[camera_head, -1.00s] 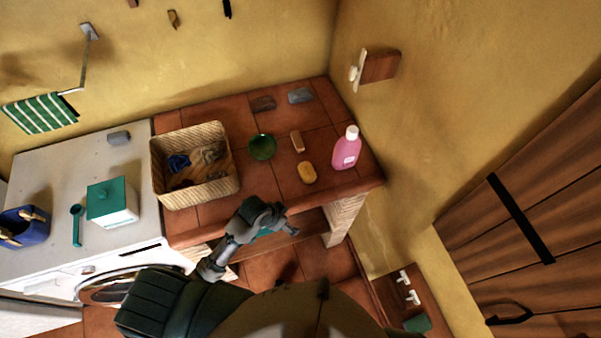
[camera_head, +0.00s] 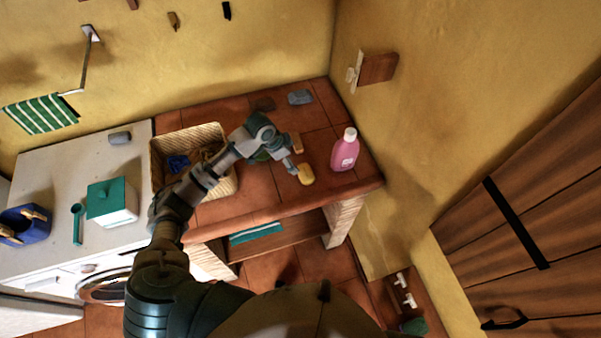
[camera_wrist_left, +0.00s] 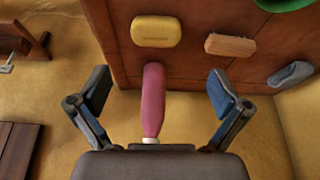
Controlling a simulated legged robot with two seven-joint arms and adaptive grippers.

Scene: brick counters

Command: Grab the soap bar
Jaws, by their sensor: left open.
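The yellow soap bar (camera_head: 306,174) lies on the red tiled counter (camera_head: 262,204), near its right front part. It also shows in the left wrist view (camera_wrist_left: 157,31), whole and unobstructed, above the gap between my fingers. My left gripper (camera_head: 292,164) is over the counter beside the soap, close to its upper left edge in the head view. In the left wrist view (camera_wrist_left: 158,93) its two fingers are spread wide with nothing held. Whether a finger touches the soap cannot be told. My right gripper is not in view.
A pink bottle (camera_head: 345,150) stands right of the soap. A wooden brush or block (camera_wrist_left: 230,45) lies close by. A wicker basket (camera_head: 208,133) is to the left, partly behind my arm. A grey stone-like item (camera_head: 300,97) lies at the back.

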